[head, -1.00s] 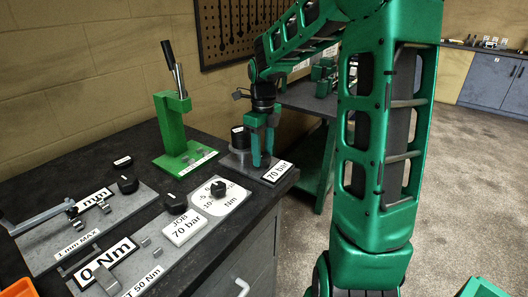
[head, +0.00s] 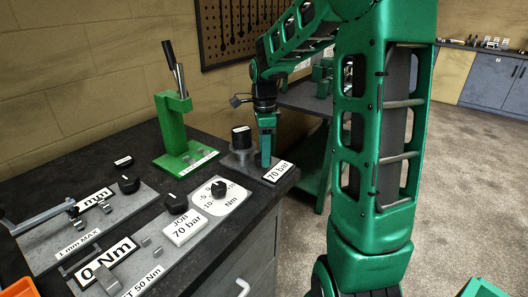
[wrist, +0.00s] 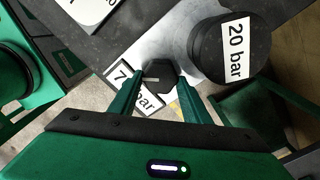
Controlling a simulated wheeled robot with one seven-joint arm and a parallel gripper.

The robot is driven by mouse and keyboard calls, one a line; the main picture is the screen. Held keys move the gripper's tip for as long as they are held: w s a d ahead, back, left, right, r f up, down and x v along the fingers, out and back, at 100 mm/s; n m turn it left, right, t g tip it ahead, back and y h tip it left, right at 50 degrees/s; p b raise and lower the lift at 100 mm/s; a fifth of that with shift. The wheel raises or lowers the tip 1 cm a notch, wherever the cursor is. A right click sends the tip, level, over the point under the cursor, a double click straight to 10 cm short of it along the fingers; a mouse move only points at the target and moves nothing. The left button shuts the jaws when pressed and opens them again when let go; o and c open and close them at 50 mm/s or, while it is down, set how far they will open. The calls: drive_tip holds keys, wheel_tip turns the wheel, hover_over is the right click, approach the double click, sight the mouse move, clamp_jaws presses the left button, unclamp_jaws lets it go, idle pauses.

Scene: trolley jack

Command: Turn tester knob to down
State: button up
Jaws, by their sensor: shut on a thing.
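The tester is a grey plate (head: 243,172) at the back right of the bench, with a "70 bar" label (head: 279,172) on its front edge and a black cylinder (head: 241,138) standing on it. In the wrist view the cylinder carries a "20 bar" label (wrist: 236,50). The tester knob (wrist: 158,72) is small and dark with a pale line across it. My gripper (head: 265,164) points down over the plate, its fingers shut on the knob's two sides. In the head view my gripper hides the knob.
A green lever press (head: 175,130) stands behind, left of the tester. A dial panel (head: 221,200), a "70 bar" job block (head: 185,228) and a "0 Nm" fixture (head: 108,262) lie nearer. The bench's right edge is close to the tester.

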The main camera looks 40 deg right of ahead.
drive_tip(key=shift+w+d+r+n, duration=0.1)
drive_tip(key=shift+w+d+n, duration=0.1)
drive_tip(key=shift+n, duration=0.35)
drive_tip(key=shift+w+d+r+n, duration=0.1)
drive_tip(key=shift+w+n, duration=0.05)
drive_tip(key=shift+n, duration=0.4)
drive_tip(key=shift+a+n, duration=0.1)
drive_tip(key=shift+n, duration=0.2)
drive_tip(key=o, duration=1)
wheel_tip(320, 180, up, 10)
drive_tip(key=shift+r, duration=0.25)
